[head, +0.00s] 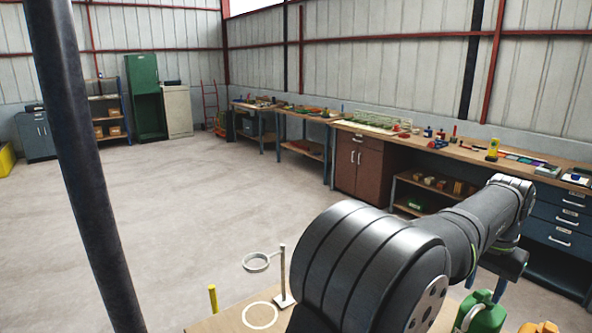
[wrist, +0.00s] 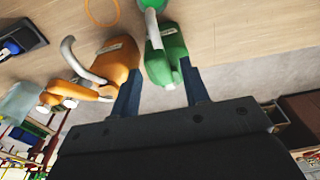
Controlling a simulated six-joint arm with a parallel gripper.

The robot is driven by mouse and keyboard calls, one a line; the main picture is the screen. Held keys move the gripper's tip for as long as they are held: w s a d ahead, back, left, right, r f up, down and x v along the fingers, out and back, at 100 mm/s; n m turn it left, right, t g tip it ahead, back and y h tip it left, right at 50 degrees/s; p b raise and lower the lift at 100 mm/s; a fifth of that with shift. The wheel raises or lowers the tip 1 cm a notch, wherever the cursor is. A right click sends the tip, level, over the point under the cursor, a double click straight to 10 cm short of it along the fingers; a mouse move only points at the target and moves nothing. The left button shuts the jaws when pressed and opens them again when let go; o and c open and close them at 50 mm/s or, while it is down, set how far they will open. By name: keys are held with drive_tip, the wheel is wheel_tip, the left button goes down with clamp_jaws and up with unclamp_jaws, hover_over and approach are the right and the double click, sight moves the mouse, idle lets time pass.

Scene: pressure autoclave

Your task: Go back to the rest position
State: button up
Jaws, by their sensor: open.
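My gripper (wrist: 160,70) shows in the wrist view as two dark blue fingers, spread apart with nothing between their tips. A green jug-like container (wrist: 165,50) and an orange one (wrist: 115,65) lie beyond the fingertips in that view. Whether the fingers touch either one cannot be told. In the head view my arm reaches from the bottom middle toward the right, and my gripper cannot be made out there. The green container (head: 483,316) and the orange one (head: 540,328) show at the bottom right edge of the head view, partly cut off.
A wooden table (head: 205,326) at the bottom bears a white ring mark (head: 259,315) and a stand with a ring (head: 257,262). A workbench (head: 460,152) lines the right wall. The concrete floor (head: 170,200) is clear.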

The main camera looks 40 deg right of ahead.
drive_tip(key=shift+f, duration=0.4)
